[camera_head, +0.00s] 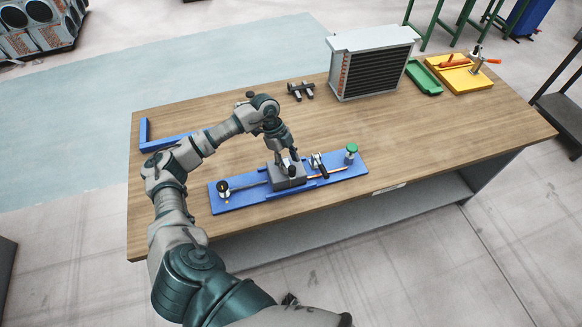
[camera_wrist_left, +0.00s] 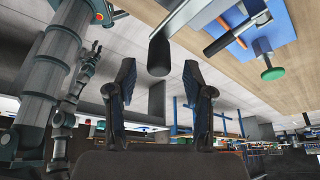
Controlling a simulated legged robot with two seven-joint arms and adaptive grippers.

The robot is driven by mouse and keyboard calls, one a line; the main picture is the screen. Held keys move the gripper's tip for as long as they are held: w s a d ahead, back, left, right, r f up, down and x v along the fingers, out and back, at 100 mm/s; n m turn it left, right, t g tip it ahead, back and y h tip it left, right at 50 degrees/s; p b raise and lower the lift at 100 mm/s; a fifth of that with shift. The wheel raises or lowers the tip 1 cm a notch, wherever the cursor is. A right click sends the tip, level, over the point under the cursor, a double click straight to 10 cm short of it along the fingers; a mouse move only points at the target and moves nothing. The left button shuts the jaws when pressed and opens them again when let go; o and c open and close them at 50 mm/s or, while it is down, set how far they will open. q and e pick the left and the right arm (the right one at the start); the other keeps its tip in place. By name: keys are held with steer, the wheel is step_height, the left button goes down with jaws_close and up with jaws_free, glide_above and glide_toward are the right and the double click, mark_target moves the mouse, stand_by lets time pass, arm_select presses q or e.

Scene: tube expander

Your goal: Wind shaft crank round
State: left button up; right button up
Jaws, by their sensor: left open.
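The tube expander is a blue base plate (camera_head: 232,198) with a grey block (camera_head: 287,182) at its middle. My left gripper (camera_head: 287,160) is just above the grey block. In the left wrist view my left gripper (camera_wrist_left: 160,92) is open. A dark cylindrical handle (camera_wrist_left: 158,56), apparently the shaft crank's, stands in line with the gap between the fingers and touches neither visibly. A grey bar runs from it to the upper right. The gripper hides the crank in the head view. My other arm shows at the wrist view's left, with a small gripper (camera_wrist_left: 98,46).
A black-handled lever (camera_head: 319,166) and a green knob (camera_head: 351,148) are on the plate's right part. A blue angle piece (camera_head: 165,143) lies at the table's left. A finned unit (camera_head: 372,62), green tray (camera_head: 424,78) and yellow fixture (camera_head: 460,75) stand at the back. The table's right is clear.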

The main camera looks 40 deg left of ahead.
arm_select(q)
steer(key=v, duration=0.8)
steer(key=shift+a+r, duration=0.25)
steer(key=shift+r, duration=0.05)
